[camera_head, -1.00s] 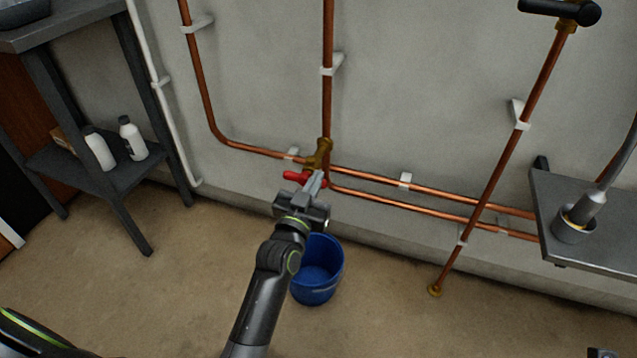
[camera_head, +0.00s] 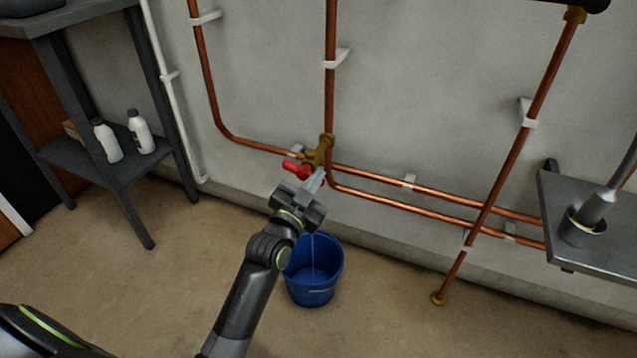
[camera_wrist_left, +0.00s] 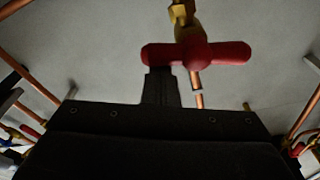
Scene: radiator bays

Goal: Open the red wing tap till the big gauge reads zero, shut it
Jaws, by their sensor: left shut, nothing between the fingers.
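The red wing tap (camera_head: 296,169) sits on a brass valve body (camera_head: 319,150) low on the copper pipework. In the left wrist view the red wing handle (camera_wrist_left: 215,53) lies crosswise. My left gripper (camera_head: 317,180) is shut and empty, its fingertips right at the handle. In the wrist view the shut fingers (camera_wrist_left: 160,88) reach up to the handle's left wing; whether they touch it I cannot tell. A blue bucket (camera_head: 314,285) stands on the floor below. A thin pale line, seemingly water, runs down into it. The big gauge and my right gripper are out of view.
Copper pipes (camera_head: 420,202) run along the wall beside the tap. A dark shelf stand (camera_head: 128,172) with white bottles (camera_head: 141,132) is at left. A grey bench (camera_head: 600,240) with a metal cup (camera_head: 583,227) is at right. The floor around the bucket is clear.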

